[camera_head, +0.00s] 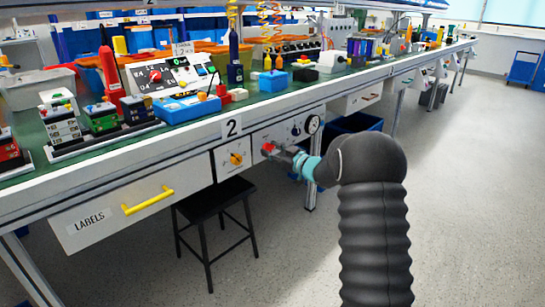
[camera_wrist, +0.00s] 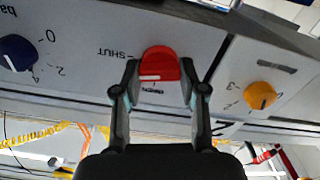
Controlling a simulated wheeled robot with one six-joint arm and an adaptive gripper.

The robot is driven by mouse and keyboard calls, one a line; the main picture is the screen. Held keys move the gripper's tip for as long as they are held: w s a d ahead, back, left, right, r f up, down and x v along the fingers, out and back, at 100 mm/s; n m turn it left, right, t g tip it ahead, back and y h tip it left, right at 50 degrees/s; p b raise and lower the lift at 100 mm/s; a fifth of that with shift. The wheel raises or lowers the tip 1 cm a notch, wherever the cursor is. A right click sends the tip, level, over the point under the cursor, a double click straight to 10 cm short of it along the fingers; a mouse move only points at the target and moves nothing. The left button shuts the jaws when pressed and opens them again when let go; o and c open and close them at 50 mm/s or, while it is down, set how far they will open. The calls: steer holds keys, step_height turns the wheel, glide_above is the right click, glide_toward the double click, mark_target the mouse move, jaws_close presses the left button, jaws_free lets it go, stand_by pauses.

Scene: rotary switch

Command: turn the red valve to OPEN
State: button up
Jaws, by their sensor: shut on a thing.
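The red valve (camera_wrist: 159,62) is a round knob on a light grey panel. In the wrist view, which shows the panel upside down, the SHUT label (camera_wrist: 117,53) is left of the knob and the OPEN label (camera_wrist: 152,91) is just below it. A white line lies flat across the knob's lower left part; I cannot tell exactly which label it points to. My gripper (camera_wrist: 159,74) is shut on the red valve, one finger on each side. In the head view the valve (camera_head: 267,147) is a small red spot at the tip of my gripper (camera_head: 274,150).
An orange knob (camera_wrist: 260,95) and a dark blue knob (camera_wrist: 17,52) flank the valve. A gauge (camera_head: 312,124) is to its right in the head view. A black stool (camera_head: 215,204) stands below the bench, left of my arm. Floor to the right is clear.

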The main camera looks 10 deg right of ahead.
steer(key=n+b, duration=0.3)
steer(key=b, duration=0.1)
steer(key=shift+f+n, duration=0.25)
steer(key=shift+n, duration=0.15)
steer(key=n+b, duration=0.2)
steer(key=n, duration=0.1)
steer(key=shift+b, duration=0.35)
steer(key=n, duration=0.4)
steer(key=shift+r, duration=0.15)
steer(key=shift+a+n, duration=0.1)
steer(key=shift+n, duration=2)
steer(key=o, duration=1.2)
steer(key=shift+c, duration=0.2)
steer(key=shift+s, duration=0.1)
